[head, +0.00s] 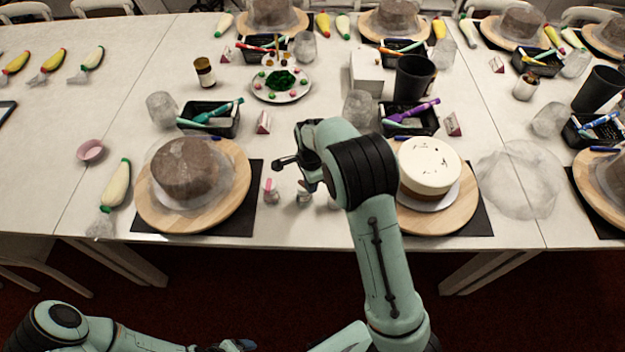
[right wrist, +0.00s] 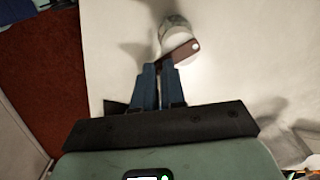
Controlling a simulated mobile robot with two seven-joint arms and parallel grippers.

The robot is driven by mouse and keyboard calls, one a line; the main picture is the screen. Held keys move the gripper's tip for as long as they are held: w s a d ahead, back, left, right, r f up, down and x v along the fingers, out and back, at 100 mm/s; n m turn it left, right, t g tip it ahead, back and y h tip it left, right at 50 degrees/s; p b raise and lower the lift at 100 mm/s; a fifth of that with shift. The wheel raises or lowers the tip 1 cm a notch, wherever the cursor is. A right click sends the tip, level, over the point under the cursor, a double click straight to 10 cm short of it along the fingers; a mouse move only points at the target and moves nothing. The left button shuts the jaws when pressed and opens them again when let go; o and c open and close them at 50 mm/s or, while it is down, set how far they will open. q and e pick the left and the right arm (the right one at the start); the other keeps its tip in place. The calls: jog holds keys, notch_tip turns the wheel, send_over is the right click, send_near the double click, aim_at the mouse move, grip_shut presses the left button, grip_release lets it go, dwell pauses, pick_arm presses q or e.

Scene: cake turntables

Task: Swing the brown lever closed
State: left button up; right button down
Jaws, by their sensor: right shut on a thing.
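The brown lever (right wrist: 184,52) shows in the right wrist view as a short dark-brown bar with a pale spot near its far end. It lies across a small round pale object (right wrist: 174,30) with a clear-looking upper part. My right gripper (right wrist: 160,68) is shut on the lever's near end. In the head view my right gripper (head: 281,162) points left above the table, between two turntables; the lever cannot be made out there. My left arm is low at the lower left of the head view, and its fingers are not clearly visible.
A wooden turntable (head: 225,215) with a brown cake stands left of the gripper. Another turntable (head: 462,211) with a white-topped cake stands right. Small pink-topped (head: 270,190) and clear (head: 303,193) items stand between them. Black trays (head: 218,128) of tools lie behind.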

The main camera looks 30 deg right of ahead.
pick_arm(q)
jog(key=shift+w+r, duration=0.1)
pick_arm(e)
jog(key=shift+a+m, duration=0.15)
jog(key=shift+m, duration=0.25)
jog(key=c, duration=1.2)
grip_release()
pick_arm(q)
jog(key=shift+w+r+p, duration=0.65)
jog(key=shift+w+r, duration=0.15)
jog(key=shift+w, duration=0.05)
pick_arm(e)
notch_tip(320, 180, up, 13)
jog(key=shift+r, duration=0.2)
pick_arm(q)
jog(key=shift+s, duration=0.1)
pick_arm(e)
jog(key=shift+s+f, duration=0.1)
